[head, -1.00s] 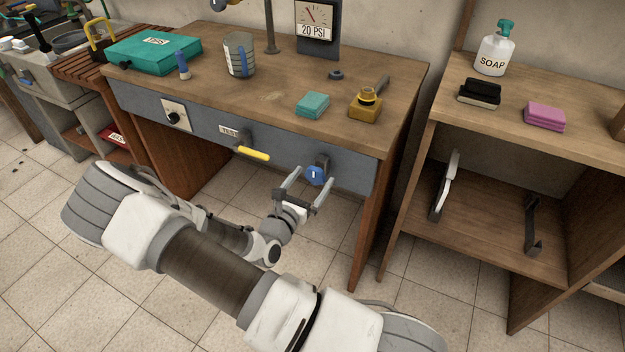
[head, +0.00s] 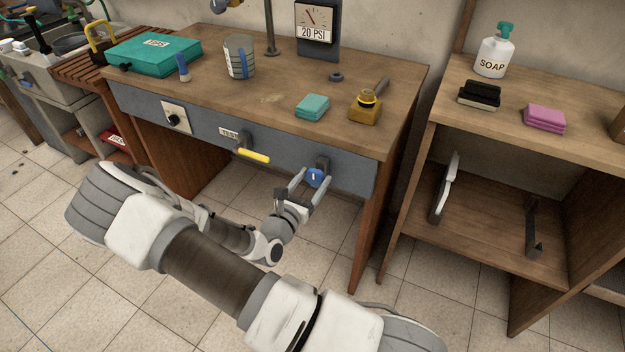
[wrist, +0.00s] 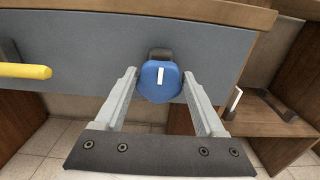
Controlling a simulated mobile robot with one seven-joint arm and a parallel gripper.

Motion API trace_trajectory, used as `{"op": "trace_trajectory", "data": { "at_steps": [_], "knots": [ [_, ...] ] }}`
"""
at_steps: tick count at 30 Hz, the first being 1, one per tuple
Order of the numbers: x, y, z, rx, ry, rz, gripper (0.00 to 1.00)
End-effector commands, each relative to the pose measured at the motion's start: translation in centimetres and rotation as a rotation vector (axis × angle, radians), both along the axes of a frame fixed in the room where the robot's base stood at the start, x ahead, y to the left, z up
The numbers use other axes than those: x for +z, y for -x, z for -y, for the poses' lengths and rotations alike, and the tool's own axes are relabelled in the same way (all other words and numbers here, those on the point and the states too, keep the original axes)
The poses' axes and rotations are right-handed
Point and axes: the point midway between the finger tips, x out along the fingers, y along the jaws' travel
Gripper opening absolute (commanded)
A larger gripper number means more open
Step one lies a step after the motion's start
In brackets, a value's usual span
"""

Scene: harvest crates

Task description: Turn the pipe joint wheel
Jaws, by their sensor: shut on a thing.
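The blue pipe joint wheel (head: 314,178) sits on a dark bracket at the right part of the desk's grey front panel. It bears a short white mark, which stands nearly upright in the wrist view, where the wheel (wrist: 160,80) is in the middle. My gripper (head: 312,181) reaches it from the front, one finger on each side. The fingers (wrist: 161,86) are closed against the wheel's left and right edges in the wrist view. The pipe behind the wheel is mostly hidden.
A yellow handle (head: 254,156) sticks out of the panel left of the wheel. A black knob (head: 174,120) is farther left. The desk's right leg (head: 370,215) stands close to the gripper. A shelf unit (head: 480,220) is to the right. The floor below is open.

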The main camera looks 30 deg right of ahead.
Motion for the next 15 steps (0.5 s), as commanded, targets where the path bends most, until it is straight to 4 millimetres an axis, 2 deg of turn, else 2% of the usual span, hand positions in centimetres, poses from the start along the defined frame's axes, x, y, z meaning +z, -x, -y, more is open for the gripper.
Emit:
{"op": "trace_trajectory", "data": {
  "at_steps": [8,15],
  "knots": [
    [0.24,-0.03,-0.06,0.001,0.048,-0.065,0.16],
    [0.41,-0.07,-0.09,0.000,0.158,-0.206,0.16]
  ]
}}
